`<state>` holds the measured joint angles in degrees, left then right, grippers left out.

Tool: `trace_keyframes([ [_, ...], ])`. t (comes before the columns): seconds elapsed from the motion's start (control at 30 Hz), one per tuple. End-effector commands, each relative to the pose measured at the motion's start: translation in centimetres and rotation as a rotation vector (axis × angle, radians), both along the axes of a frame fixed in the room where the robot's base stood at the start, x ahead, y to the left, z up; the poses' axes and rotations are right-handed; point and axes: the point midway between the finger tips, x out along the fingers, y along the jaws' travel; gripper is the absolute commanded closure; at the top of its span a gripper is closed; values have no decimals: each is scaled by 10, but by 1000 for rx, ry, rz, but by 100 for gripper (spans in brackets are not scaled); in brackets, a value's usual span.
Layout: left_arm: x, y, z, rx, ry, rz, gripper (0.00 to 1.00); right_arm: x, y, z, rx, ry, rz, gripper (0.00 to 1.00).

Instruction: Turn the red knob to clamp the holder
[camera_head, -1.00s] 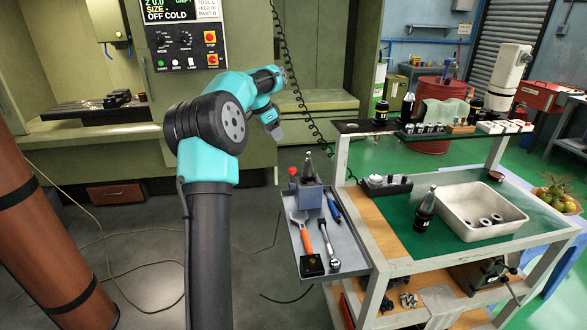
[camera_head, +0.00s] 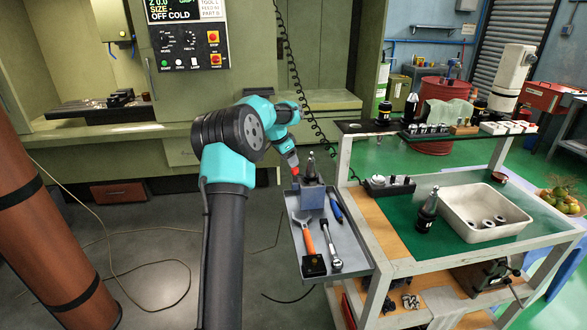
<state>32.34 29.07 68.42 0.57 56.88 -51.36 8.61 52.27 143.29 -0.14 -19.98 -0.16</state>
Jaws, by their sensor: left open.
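The red knob (camera_head: 295,171) is at the left side of a blue-grey clamping block (camera_head: 312,199) on the cart's grey side tray (camera_head: 345,258). A dark, cone-tipped tool holder (camera_head: 311,168) stands upright in the block. My left gripper (camera_head: 293,161) points down right at the knob, with its tips at or just above it. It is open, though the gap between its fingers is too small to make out. I cannot tell whether the fingers touch the knob. My right gripper is out of view.
An orange-handled wrench (camera_head: 307,240), a ratchet (camera_head: 329,243) and a blue-handled tool (camera_head: 336,206) lie in the side tray. Another tool holder (camera_head: 428,212) and a white tray (camera_head: 460,222) stand on the cart's green top. A coiled black cable (camera_head: 297,85) hangs behind my gripper.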

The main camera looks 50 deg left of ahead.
Motion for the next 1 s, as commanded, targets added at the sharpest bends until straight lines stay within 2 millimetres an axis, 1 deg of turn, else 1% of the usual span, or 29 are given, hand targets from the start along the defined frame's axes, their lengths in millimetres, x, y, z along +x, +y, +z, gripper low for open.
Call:
trace_keyframes([
  [0.03, 3, -1, -9, -1, 2, -1, 43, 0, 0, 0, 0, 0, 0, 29],
  [0.1, 8, -2, -20, -2, 1, -1, 43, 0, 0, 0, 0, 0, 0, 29],
  [0.3, 16, -4, -40, -1, 1, 0, 43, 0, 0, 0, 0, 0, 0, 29],
  [0.43, 18, -5, -46, 0, 0, 0, 43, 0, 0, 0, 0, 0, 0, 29],
  [0.7, 18, -5, -46, 0, 0, 0, 44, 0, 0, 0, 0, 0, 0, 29],
  [1.0, 18, -5, -46, 0, 0, 0, 73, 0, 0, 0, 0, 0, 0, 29],
])
